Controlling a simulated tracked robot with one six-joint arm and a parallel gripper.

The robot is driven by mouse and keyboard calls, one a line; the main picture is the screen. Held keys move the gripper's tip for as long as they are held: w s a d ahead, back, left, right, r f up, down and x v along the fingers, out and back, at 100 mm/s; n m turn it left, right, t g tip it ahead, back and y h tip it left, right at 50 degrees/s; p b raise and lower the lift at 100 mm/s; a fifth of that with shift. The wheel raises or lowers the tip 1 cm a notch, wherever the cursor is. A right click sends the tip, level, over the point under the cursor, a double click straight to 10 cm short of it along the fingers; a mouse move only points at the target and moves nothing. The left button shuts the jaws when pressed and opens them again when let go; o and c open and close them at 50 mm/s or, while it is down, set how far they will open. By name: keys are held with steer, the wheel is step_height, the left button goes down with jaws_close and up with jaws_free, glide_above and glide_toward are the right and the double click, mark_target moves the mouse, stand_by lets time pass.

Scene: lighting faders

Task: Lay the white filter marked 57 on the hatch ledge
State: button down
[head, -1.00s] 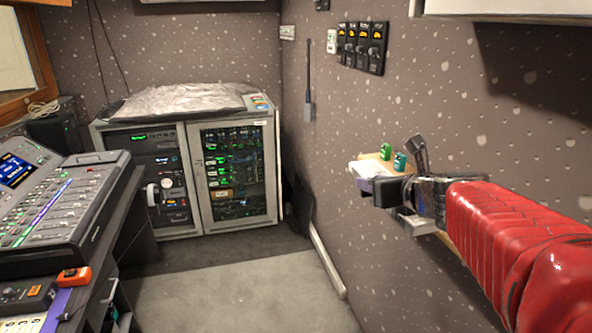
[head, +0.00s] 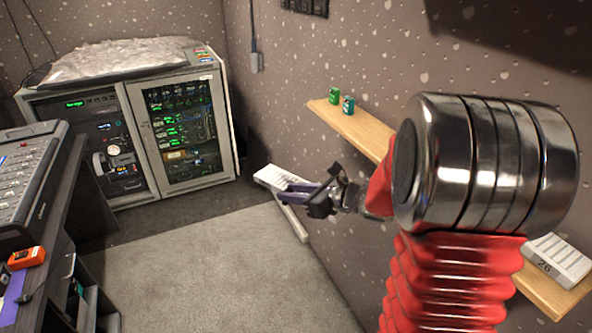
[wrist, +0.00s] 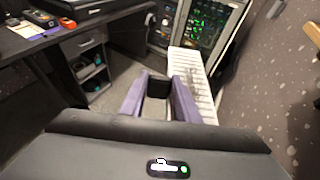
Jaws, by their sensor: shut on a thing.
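My gripper (head: 300,190) is shut on a white slatted filter (head: 270,176), out in front of the right wall. The filter also shows in the wrist view (wrist: 188,58), running out past the purple fingers (wrist: 157,96). Its marking cannot be read. A wooden ledge (head: 358,132) runs along the right wall, above and to the right of the filter, apart from it. My arm hides the ledge's middle. A second white filter (head: 562,257), marked 26, lies on the wooden board at the lower right.
A rack cabinet (head: 185,130) stands at the back. A desk with a mixing console (head: 22,180) is on the left. The carpet (head: 210,265) between is clear.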

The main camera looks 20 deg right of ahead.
steer(key=s+a+f+n+g+y, duration=0.2)
steer(key=a+f, duration=0.3)
steer(key=f, duration=0.6)
steer(key=s+a+f+n+g+y, duration=0.1)
steer(key=a+f, duration=0.4)
steer(key=f, duration=0.6)
steer(key=shift+s+f+n+g+y, duration=0.4)
steer(key=shift+s+n+y, duration=0.35)
steer(key=shift+n, duration=0.35)
steer(key=shift+a, duration=0.1)
